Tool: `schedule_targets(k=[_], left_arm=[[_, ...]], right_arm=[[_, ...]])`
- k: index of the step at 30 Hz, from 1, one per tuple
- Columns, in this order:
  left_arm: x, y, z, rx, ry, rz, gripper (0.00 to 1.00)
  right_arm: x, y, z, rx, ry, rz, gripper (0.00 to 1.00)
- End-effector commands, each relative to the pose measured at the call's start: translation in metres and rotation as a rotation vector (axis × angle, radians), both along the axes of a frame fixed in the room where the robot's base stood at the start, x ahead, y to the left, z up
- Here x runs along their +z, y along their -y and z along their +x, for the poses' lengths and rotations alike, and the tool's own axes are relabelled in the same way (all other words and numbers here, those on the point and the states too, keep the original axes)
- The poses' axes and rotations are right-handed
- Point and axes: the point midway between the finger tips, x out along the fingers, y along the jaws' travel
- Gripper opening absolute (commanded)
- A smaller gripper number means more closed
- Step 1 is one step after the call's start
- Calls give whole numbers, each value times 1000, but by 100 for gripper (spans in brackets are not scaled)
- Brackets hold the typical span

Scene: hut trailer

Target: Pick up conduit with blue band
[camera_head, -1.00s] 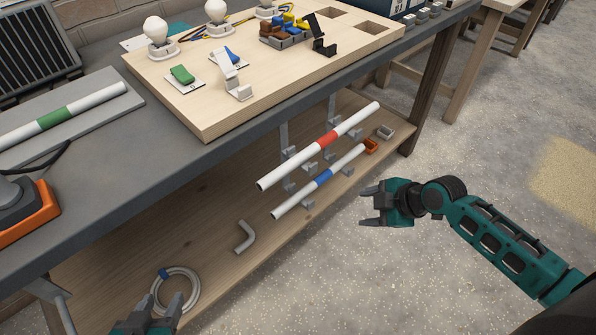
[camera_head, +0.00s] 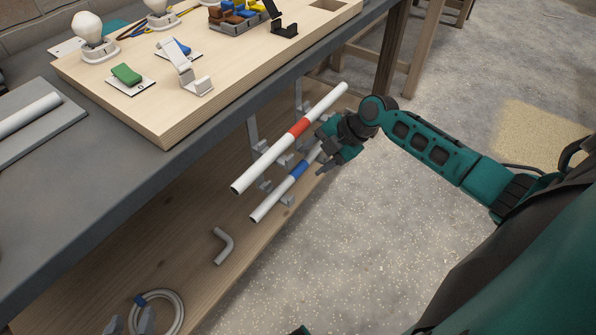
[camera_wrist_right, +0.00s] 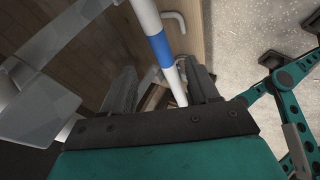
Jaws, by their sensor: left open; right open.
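The conduit with the blue band (camera_head: 270,204) is a white tube lying slantwise on grey hooks under the workbench, below the red-banded conduit (camera_head: 245,180). Its blue band (camera_head: 298,171) is in plain view, and its far end is hidden by my right gripper (camera_head: 322,152). That gripper is open at the far part of the tube, just beyond the band. In the right wrist view the blue-banded tube (camera_wrist_right: 159,47) runs between the two spread fingers (camera_wrist_right: 160,88); contact cannot be told. My left gripper (camera_head: 130,323) is open at the bottom left, mostly out of frame.
The workbench edge (camera_head: 215,130) overhangs the lower wooden shelf (camera_head: 190,205). A bent grey pipe (camera_head: 223,246) and a coiled cable (camera_head: 165,300) lie on the shelf. Grey hooks (camera_head: 254,135) stand close to the tubes. The floor (camera_head: 380,260) to the right is clear.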

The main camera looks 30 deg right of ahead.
Motion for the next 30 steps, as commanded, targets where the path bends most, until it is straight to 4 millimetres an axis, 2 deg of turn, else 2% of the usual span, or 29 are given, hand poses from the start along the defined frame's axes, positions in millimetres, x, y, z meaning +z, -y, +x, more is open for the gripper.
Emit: schedule_targets(k=[10,20,30], left_arm=[[-13,1,0,6,-1,-8,49],[-13,1,0,7,-1,-6,49],[-13,-1,0,1,0,2,49]], right_arm=[[-40,-16,18,-2,-1,2,60],[-45,-19,20,-1,0,0,60],[-44,-19,20,-1,0,0,27]])
